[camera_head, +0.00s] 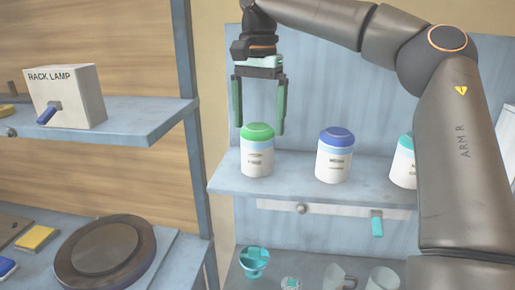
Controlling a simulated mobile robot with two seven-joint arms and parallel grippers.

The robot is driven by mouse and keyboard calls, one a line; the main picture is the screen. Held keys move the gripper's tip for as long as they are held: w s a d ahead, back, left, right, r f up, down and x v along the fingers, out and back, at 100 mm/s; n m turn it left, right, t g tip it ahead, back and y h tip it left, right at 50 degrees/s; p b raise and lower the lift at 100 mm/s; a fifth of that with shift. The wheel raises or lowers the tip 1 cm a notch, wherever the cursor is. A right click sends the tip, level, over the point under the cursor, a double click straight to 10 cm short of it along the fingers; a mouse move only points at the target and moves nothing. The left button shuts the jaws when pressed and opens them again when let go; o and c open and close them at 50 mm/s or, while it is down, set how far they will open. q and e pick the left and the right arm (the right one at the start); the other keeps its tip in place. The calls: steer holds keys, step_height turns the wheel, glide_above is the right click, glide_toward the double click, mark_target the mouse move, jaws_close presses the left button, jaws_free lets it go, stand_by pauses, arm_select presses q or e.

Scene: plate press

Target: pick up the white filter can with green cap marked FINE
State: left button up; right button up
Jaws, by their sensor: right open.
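The white filter can with a green cap (257,158) stands upright on the right-hand shelf, near its left end. Its label is too small to read surely. My right gripper (259,130) is above it, pointing down. Its two green fingers are spread wide, one to each side of the cap in the picture, and hold nothing. I cannot tell whether the fingers touch the can. My left gripper is not in view.
A white can with a blue cap (334,160) and a teal-capped can (404,163), partly behind my right arm, stand to the right on the same shelf (297,192). A RACK LAMP box (85,95) sits on the left shelf. Cups (254,262) are below.

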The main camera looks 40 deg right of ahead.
mark_target(257, 149)
steer(key=f, duration=0.7)
steer(key=shift+w+f, duration=0.25)
steer(key=shift+f, duration=0.05)
steer(key=shift+c, duration=0.2)
steer(key=shift+r, duration=0.1)
steer(key=c, duration=1.4)
